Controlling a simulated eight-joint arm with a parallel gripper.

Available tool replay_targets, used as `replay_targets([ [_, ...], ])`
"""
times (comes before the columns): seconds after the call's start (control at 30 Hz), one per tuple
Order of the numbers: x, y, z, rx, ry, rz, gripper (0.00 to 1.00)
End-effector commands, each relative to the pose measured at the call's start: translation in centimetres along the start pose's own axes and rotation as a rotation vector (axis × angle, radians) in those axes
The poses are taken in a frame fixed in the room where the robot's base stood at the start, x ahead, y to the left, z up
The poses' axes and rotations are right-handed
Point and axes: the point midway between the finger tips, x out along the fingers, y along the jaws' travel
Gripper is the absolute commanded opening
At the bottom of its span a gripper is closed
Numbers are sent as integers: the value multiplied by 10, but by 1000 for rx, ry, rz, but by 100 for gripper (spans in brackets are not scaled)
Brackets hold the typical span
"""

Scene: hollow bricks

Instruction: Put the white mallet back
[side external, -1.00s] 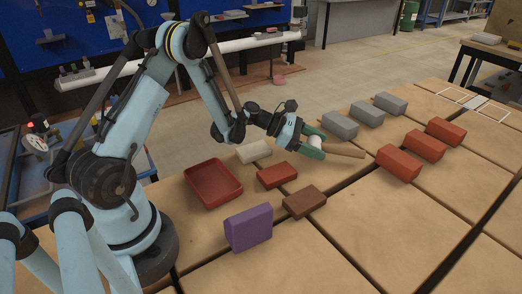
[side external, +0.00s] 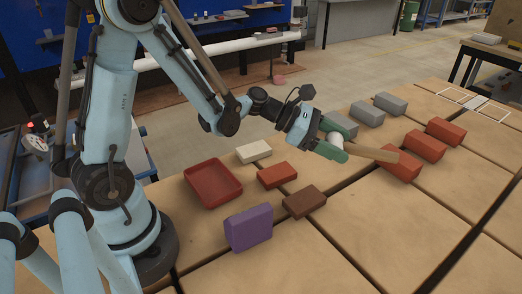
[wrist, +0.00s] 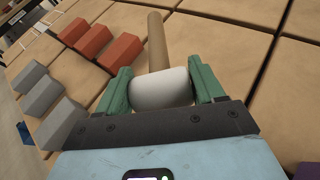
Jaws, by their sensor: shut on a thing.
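The white mallet has a white head (side external: 336,140) and a brown wooden handle (side external: 372,153). My gripper (side external: 336,141) is shut on the mallet's head, with a green finger on each side. In the side external view the mallet hangs above the table, its handle pointing right and passing in front of a red brick. In the wrist view the white head (wrist: 162,88) sits between the green fingers of my gripper (wrist: 164,88), and the handle (wrist: 157,40) points away from me.
Three red bricks (side external: 403,166) and three grey bricks (side external: 368,115) stand right of my gripper. A red tray (side external: 212,203), a cream brick, a small red brick, a brown brick and a purple block (side external: 249,228) lie nearer my base. White outlines (side external: 470,98) mark the far table. The front table is clear.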

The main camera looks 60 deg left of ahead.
Motion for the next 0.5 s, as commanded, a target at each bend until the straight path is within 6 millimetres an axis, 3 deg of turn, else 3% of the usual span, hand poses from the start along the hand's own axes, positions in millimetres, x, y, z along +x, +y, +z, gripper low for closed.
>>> replay_targets([
  [0.3, -2, 0, 2, 113, -65, -244, 27],
  [0.5, -6, 9, -4, 142, -87, -295, 27],
])
